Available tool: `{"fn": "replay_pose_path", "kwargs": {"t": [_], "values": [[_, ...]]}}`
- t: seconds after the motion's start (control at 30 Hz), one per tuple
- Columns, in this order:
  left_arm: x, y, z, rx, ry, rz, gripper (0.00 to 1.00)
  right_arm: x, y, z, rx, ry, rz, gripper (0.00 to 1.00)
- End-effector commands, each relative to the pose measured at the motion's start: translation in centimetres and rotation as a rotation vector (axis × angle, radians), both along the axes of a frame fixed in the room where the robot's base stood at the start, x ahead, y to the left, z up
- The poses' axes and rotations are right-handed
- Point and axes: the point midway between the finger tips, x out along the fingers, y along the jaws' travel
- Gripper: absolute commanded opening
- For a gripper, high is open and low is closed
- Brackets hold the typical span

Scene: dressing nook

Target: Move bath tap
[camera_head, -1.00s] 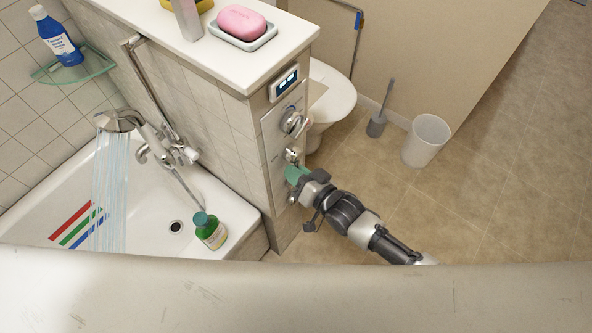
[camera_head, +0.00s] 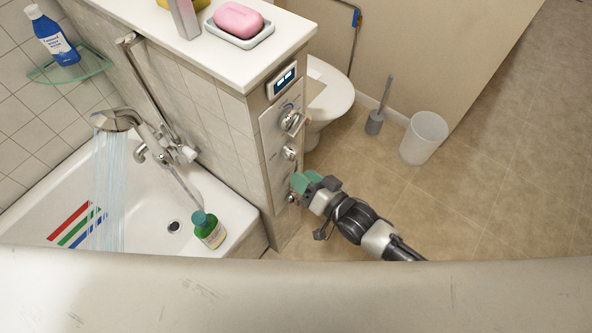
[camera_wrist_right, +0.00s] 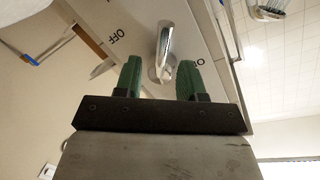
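A panel (camera_head: 272,130) on the end of the tiled half wall carries several metal taps in a column: an upper one (camera_head: 292,121), a middle one (camera_head: 289,152) and a low one (camera_head: 292,197), partly behind my gripper. My right gripper (camera_head: 300,183), with green fingertips, is at the panel's lower part. In the right wrist view it is open (camera_wrist_right: 160,82), with a shiny metal lever (camera_wrist_right: 165,45) in line with the gap between its fingers. Contact cannot be told. "OFF" is printed left of the lever. My left gripper is not in view.
Water runs from a shower head (camera_head: 117,119) into the bathtub (camera_head: 150,215). A green bottle (camera_head: 209,230) stands on the tub's edge. Pink soap (camera_head: 238,20) sits on the half wall. A toilet (camera_head: 330,95), brush (camera_head: 376,120) and bin (camera_head: 424,138) stand behind; floor at right is clear.

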Motion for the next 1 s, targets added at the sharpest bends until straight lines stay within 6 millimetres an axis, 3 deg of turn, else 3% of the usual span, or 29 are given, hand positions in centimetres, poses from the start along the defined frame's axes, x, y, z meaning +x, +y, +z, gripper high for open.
{"fn": "replay_pose_path", "kwargs": {"t": [0.2,0.4,1.0], "values": [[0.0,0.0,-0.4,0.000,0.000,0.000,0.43,-3.2,-3.2,0.4,-0.002,0.003,0.000,0.40],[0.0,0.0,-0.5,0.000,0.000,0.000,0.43,-4.7,-4.8,0.8,-0.001,0.001,0.000,0.40],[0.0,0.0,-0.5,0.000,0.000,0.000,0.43,-4.9,-5.0,0.9,0.000,0.000,0.000,0.40]]}}
